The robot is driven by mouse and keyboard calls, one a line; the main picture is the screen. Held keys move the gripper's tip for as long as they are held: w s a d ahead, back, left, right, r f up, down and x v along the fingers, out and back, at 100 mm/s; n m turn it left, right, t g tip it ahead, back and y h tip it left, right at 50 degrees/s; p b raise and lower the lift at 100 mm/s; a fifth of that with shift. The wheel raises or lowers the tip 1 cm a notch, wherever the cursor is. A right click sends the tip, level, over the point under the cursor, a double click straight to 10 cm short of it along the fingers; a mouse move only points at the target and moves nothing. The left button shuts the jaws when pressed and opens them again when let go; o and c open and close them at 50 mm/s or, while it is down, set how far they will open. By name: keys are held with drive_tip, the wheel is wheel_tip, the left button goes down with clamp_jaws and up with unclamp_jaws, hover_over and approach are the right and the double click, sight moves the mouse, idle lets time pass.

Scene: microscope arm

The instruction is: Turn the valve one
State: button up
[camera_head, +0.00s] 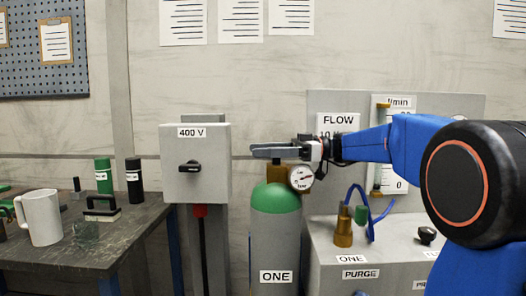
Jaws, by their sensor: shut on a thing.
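A gas cylinder (276,225) with a green shoulder and a label reading ONE stands upright in the middle. Its brass valve body (276,173) rises from the top, with a round gauge (302,178) at its right side. My gripper (270,151) reaches in from the right and lies level across the top of valve one. Its jaws are shut on the top of the valve. The fingers hide the handle, so its shape and angle cannot be seen.
A grey 400 V box (215,185) with a black handle stands just left of the cylinder. At right is a panel with a FLOW label (338,122), a brass fitting (343,228) labelled ONE and a blue hose. A bench (100,245) with a white mug stands at left.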

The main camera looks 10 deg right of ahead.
drive_tip(key=shift+t, duration=0.4)
drive_tip(key=m+t+h, duration=0.1)
drive_tip(key=m+t, duration=0.1)
drive_tip(key=t, duration=0.1)
drive_tip(key=w+m+t+h, duration=0.1)
drive_tip(key=m+t, duration=0.1)
drive_tip(key=t, duration=0.1)
drive_tip(key=m+t+h, duration=0.2)
drive_tip(key=t, duration=0.1)
drive_tip(key=shift+w+d+m, duration=0.35)
drive_tip(key=shift+w+m, duration=0.05)
drive_tip(key=m+t+h, duration=0.2)
drive_tip(key=h, duration=0.1)
drive_tip(key=w+d+m+t+h, duration=0.1)
drive_tip(key=shift+m+t+h, duration=0.4)
drive_tip(key=shift+w+d+m+t+h, duration=0.15)
drive_tip(key=shift+m+t+h, duration=0.15)
drive_tip(key=shift+m+h, duration=0.25)
drive_tip(key=shift+d+m+t+h, duration=0.15)
drive_tip(key=shift+m+t+h, duration=0.2)
drive_tip(key=shift+h, duration=0.3)
drive_tip(key=shift+w+d+r+m+t+h, duration=0.15)
drive_tip(key=shift+m+t+h, duration=0.1)
drive_tip(key=shift+m+h, duration=0.35)
drive_tip(key=shift+s+d+f+m+t+h, duration=0.1)
drive_tip(key=shift+d+m+t+h, duration=0.15)
drive_tip(key=shift+h, duration=0.55)
drive_tip(key=o, duration=1.1)
drive_tip(key=shift+a, duration=0.1)
